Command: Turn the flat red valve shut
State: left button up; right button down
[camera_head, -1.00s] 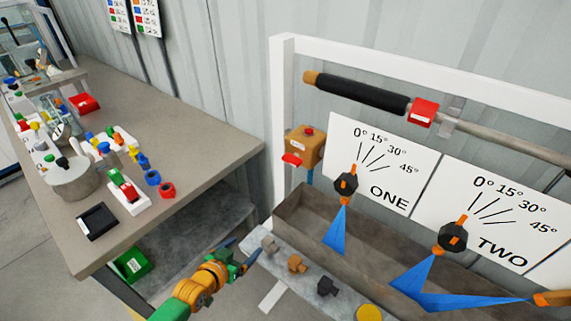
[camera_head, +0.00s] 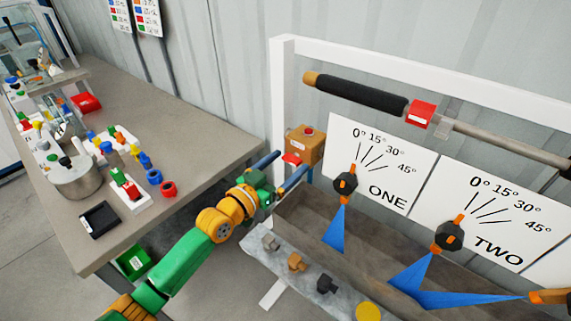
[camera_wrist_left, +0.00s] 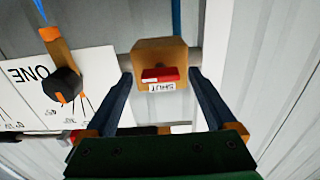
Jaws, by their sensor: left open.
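The flat red valve handle (camera_head: 291,158) sits on the front of an orange-brown box (camera_head: 304,142) at the left end of the frame. In the left wrist view the red handle (camera_wrist_left: 160,75) lies level across the box (camera_wrist_left: 158,52), with a white label reading SHUT (camera_wrist_left: 162,87) beside it. My left gripper (camera_head: 291,161) is open at the box. In the left wrist view its two dark blue fingers (camera_wrist_left: 161,76) stand either side of the handle, with a visible gap on each side. My right gripper is not in view.
Panels marked ONE (camera_head: 367,165) and TWO (camera_head: 482,215) carry dark nozzles with blue jets over a trough (camera_head: 345,256). A black-gripped bar (camera_head: 360,92) runs above. A cluttered workbench (camera_head: 215,128) stands left. A grey ledge with small fittings (camera_head: 271,258) lies below my arm.

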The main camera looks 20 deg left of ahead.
pick_arm(q)
jog(key=c, duration=1.4)
jog(key=shift+n, duration=0.3)
jog(key=n, duration=0.3)
jog(key=shift+n+p, duration=0.3)
jog(key=shift+p, duration=0.05)
jog(key=n, duration=0.4)
jog(key=shift+n, duration=0.3)
jog(key=n, duration=0.4)
jog(key=shift+n+p, duration=0.3)
jog(key=shift+p, duration=0.1)
jog(key=shift+n, duration=2.2)
